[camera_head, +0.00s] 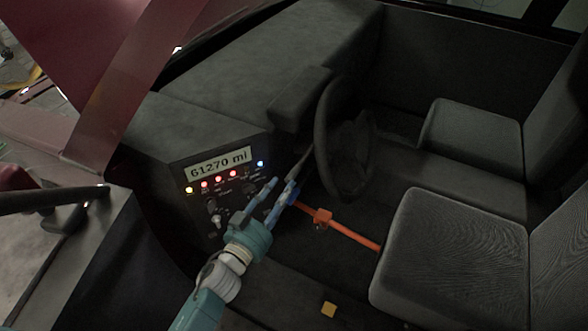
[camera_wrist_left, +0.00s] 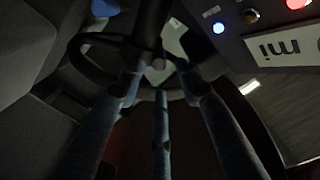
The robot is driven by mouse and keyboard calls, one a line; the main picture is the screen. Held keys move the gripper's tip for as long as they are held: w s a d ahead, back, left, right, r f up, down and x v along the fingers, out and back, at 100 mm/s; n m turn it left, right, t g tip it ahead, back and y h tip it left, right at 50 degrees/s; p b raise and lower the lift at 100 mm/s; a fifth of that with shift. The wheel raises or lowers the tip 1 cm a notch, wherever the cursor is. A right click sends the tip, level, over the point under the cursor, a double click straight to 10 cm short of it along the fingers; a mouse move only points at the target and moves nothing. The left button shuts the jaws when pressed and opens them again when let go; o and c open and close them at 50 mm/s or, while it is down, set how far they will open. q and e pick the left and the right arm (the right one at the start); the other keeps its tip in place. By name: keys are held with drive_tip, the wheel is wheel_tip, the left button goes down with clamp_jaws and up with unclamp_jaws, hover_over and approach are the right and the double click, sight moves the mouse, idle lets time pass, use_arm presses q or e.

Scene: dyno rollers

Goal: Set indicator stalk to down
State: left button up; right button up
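The dark steering wheel (camera_head: 345,140) stands at the middle of the head view, with its rim also dark in the wrist view. A thin grey bar (camera_head: 300,163), which looks like the indicator stalk, slants beside the wheel's left side, just past my fingers. My left gripper (camera_head: 282,186) reaches in from below, with its blue fingers apart near this bar. In the left wrist view the fingers are spread, and a pale rounded end (camera_wrist_left: 158,63) shows between their tips. I cannot tell whether they touch it. My right gripper is not in view.
The dash panel with the mileage display (camera_head: 220,164), lit buttons and knobs is left of my gripper. An orange-red bar (camera_head: 345,230) crosses the floor area on the right. Grey seats (camera_head: 455,250) fill the right side.

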sight(296, 169)
use_arm(q)
drive_tip(key=x, duration=0.6)
drive_tip(key=shift+w+a+f, duration=0.1)
drive_tip(key=shift+w+f, duration=0.1)
drive_tip(key=shift+w, duration=0.6)
drive_tip(key=shift+d, duration=0.25)
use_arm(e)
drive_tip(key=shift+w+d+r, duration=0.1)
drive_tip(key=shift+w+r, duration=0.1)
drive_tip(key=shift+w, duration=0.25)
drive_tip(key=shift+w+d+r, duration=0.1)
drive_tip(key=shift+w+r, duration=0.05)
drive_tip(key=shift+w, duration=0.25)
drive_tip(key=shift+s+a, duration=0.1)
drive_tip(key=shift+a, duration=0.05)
use_arm(q)
clamp_jaws()
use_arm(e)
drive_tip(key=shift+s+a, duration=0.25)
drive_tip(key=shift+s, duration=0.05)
